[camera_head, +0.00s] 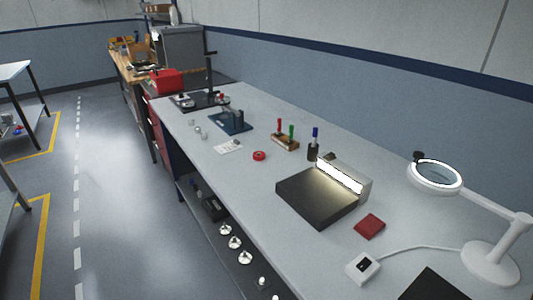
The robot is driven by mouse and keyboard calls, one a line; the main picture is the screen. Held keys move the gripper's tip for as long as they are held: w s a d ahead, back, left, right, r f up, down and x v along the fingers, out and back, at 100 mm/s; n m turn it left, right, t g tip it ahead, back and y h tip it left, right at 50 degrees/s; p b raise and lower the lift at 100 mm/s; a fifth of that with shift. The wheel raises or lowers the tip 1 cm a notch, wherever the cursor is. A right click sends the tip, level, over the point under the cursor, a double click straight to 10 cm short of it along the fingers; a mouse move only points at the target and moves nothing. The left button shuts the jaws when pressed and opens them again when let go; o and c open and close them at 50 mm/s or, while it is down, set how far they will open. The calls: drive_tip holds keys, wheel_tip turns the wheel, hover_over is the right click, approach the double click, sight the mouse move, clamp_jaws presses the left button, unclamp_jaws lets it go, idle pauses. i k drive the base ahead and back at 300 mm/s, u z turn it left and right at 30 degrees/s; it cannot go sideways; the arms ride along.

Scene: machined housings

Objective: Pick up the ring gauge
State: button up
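I cannot single out the ring gauge with certainty at this size. A small red ring-shaped thing (259,156) lies flat on the long grey bench (330,145), near its middle. Several small silvery pieces (197,129) stand farther back near the bench's left edge. A white sheet (226,148) beside them has a small metallic piece (236,142) on it. My gripper is not in view.
A dark plate with a lit bar (318,198), a dark blue fixture (232,123), a rack of coloured-handled tools (286,142), a red pad (369,226) and a magnifier lamp (490,262) stand on the bench. Housings (234,243) sit on the shelf below. Floor at left is clear.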

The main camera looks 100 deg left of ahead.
sight(258, 155)
drive_tip(key=u, duration=4.65)
drive_tip(key=i, duration=2.35)
drive_tip(key=z, duration=2.85)
